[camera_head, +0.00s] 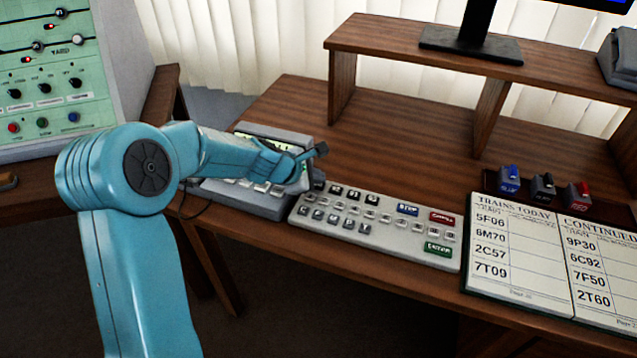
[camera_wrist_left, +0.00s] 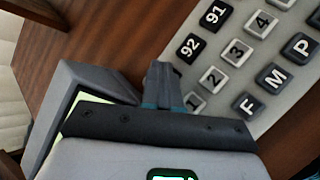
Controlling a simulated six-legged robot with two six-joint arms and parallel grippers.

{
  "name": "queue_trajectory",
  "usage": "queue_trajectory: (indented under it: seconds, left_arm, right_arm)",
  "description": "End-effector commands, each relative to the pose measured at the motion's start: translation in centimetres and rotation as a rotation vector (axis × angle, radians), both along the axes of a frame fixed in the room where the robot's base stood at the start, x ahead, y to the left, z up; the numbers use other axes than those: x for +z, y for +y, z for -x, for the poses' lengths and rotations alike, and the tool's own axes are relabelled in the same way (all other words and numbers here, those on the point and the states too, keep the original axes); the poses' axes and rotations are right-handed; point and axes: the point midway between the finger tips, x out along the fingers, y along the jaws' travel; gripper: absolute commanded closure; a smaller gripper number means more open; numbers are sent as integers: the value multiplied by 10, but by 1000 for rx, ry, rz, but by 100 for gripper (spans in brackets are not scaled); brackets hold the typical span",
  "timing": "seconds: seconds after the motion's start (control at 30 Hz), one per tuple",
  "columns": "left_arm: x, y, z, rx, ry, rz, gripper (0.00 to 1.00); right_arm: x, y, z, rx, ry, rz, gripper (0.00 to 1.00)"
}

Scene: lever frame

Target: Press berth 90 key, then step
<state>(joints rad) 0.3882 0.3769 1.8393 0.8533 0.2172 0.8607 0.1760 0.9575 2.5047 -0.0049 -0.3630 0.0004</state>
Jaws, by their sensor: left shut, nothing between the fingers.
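A pale keyboard (camera_head: 380,238) lies on the wooden desk. Its top left row has three black keys; the rightmost black key (camera_head: 371,199) is too small to read. A blue key (camera_head: 407,209), apparently marked STEP, sits right of the black ones, beside a red key (camera_head: 443,217). My right gripper is out of view.
A grey desk unit (camera_head: 262,203) with a green display stands left of the keyboard, under my left arm. A train register (camera_head: 520,254) lies to the right, with three small stamps (camera_head: 543,186) behind it. A raised shelf (camera_head: 440,58) spans the back. Bare desk lies behind the keyboard.

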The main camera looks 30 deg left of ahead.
Motion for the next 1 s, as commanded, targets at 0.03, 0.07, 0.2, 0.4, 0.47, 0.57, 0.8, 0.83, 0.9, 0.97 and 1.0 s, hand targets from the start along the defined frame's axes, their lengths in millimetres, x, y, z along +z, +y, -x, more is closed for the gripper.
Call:
queue_trajectory:
  seconds: [0.03,0.07,0.2,0.4,0.47,0.57,0.8,0.83,0.9,0.97,1.0]
  left_arm:
    - [5,0,0,0,0,0,100]
    - [7,0,0,0,0,0,100]
    - [13,0,0,0,0,0,100]
    - [12,0,0,0,0,0,100]
    - [12,0,0,0,0,0,100]
    - [14,0,0,0,0,0,100]
    - [37,0,0,0,0,0,100]
    - [40,0,0,0,0,0,100]
    - [47,0,0,0,0,0,100]
    - [53,0,0,0,0,0,100]
    - [57,0,0,0,0,0,100]
  right_arm:
    - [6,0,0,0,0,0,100]
    - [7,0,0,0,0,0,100]
    - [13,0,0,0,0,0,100]
    - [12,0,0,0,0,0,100]
    - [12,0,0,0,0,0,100]
    - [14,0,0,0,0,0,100]
    - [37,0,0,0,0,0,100]
    - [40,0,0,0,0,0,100]
    - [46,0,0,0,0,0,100]
    - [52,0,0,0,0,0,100]
    - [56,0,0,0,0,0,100]
